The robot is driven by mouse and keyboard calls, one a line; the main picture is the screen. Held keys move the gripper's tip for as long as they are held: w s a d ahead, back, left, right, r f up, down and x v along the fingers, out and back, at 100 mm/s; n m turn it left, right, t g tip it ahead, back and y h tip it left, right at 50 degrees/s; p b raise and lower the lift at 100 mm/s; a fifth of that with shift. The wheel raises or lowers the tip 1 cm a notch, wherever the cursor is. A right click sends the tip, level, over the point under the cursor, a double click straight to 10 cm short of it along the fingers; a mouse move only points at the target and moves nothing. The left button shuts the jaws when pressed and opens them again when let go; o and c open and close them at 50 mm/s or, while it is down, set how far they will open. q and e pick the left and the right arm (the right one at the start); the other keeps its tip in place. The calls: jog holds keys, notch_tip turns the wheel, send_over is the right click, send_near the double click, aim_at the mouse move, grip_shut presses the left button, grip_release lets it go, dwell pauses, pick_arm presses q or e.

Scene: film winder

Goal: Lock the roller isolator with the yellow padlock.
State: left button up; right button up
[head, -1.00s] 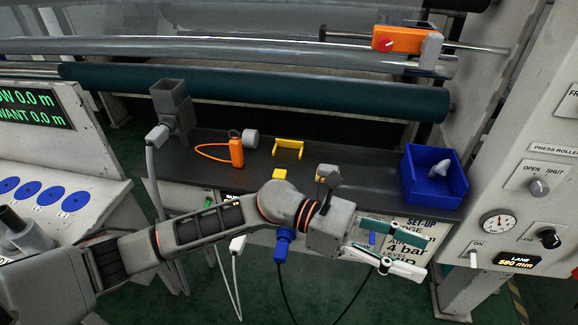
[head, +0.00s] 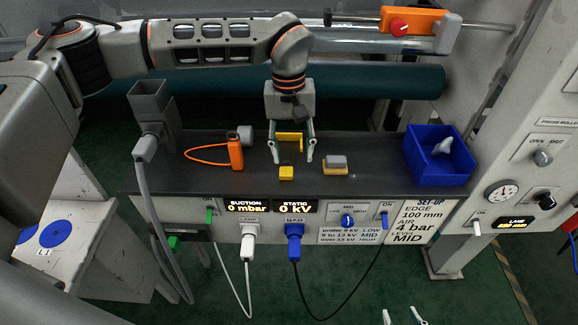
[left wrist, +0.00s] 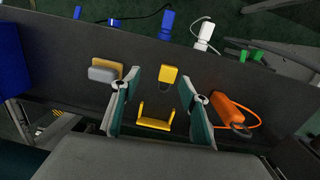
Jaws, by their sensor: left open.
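My left gripper (head: 291,159) is open above the dark bench, its fingers pointing down. In the left wrist view its open fingers (left wrist: 158,96) stand either side of a yellow U-shaped piece (left wrist: 155,115), also in the head view (head: 289,135). Nothing is gripped. A small yellow block (head: 286,173) lies just in front, and it shows in the wrist view (left wrist: 168,77). I cannot tell which yellow piece is the padlock. An orange box with a red knob (head: 398,27), perhaps the isolator, sits at top right. My right gripper (head: 402,316) shows only two separated fingertips at the bottom edge.
An orange tag with a loop (head: 236,153) lies left of the gripper, a grey-and-yellow block (head: 335,163) right. A blue bin (head: 452,174) stands at the bench's right end. A grey square holder (head: 150,100) stands at left. Cables hang in front.

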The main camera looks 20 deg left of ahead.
aim_at(286, 170)
pick_arm(q)
jog(key=shift+w+a+r+y, duration=0.15)
jog(key=shift+w+a+r, duration=0.2)
jog(key=shift+a, duration=0.2)
jog(key=shift+w+a+r+y, duration=0.2)
jog(key=shift+w+a, duration=0.15)
jog(key=shift+a, duration=0.15)
jog(key=shift+s+d+f+p, duration=0.1)
jog(key=shift+s+f+p, duration=0.05)
jog(key=shift+f, duration=1.75)
jog(key=shift+s+f+p, duration=0.1)
jog(key=shift+f+p, duration=0.05)
jog(key=shift+f, duration=1.75)
jog(key=c, duration=1.2)
